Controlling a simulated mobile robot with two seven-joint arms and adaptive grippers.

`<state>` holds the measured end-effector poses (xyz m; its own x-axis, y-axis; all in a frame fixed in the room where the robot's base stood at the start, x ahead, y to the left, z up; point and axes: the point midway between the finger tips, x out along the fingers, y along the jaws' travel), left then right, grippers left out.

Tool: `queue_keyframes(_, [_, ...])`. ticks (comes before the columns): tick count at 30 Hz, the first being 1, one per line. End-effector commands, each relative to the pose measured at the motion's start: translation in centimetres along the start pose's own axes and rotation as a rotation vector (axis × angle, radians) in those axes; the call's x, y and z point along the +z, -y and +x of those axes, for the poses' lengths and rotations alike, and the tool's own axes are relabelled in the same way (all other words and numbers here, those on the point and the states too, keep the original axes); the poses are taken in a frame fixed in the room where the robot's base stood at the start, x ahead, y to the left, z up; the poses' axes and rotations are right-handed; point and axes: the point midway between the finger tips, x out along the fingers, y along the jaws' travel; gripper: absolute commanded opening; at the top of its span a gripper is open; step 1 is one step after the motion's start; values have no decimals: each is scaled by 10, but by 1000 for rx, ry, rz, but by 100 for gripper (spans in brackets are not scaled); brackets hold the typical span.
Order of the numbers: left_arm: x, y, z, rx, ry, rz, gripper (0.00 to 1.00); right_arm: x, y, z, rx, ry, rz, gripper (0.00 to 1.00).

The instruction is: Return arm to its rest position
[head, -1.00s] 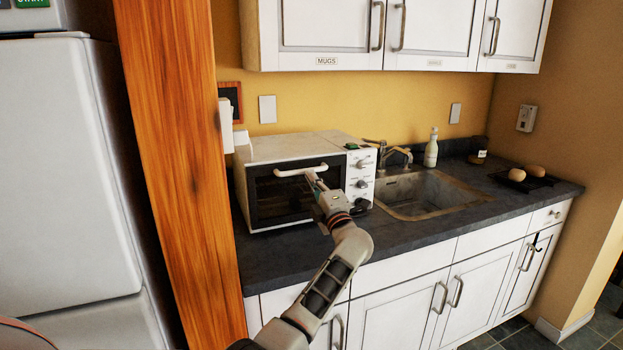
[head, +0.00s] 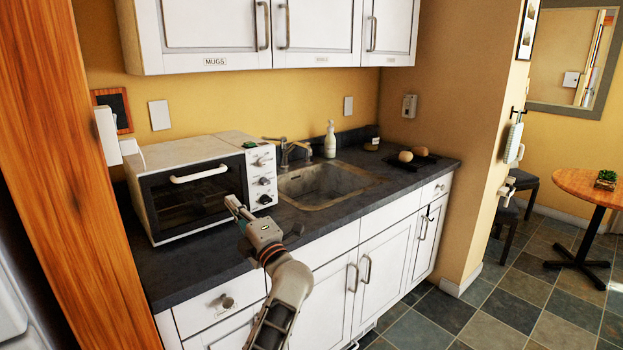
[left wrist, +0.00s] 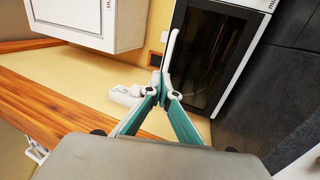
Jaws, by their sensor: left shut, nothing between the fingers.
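My left arm comes up from the bottom of the head view. My left gripper (head: 233,205) is in front of the lower right part of the white toaster oven (head: 198,190), near its control knobs. The gripper is shut with nothing between its fingers. In the left wrist view the fingertips of the gripper (left wrist: 164,82) meet in front of the oven's dark glass door (left wrist: 207,58). The oven door is closed, and its white handle (head: 199,174) is clear of the fingers. My right gripper is not in view.
The dark counter (head: 165,272) holds a sink (head: 325,183), a soap bottle (head: 330,140) and a dark tray (head: 424,161) with round buns. White upper cabinets (head: 330,28) hang above. A wooden post (head: 60,150) stands at left. Floor (head: 480,300) is open at right, before a round table (head: 590,187).

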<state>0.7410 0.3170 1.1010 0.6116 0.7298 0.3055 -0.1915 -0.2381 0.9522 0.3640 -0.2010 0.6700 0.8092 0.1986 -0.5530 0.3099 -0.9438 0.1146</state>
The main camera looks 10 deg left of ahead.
Motion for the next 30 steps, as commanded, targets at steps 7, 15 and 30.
queue_keyframes(7, [-10, 36, -41, 163, 184, 238, 0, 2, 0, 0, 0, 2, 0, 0])
queue_keyframes(15, [-18, 118, -162, 360, 612, 671, 0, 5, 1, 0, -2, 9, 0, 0])
queue_keyframes(30, [-156, 287, -403, 405, 1378, 1377, 0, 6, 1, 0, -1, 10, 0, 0])
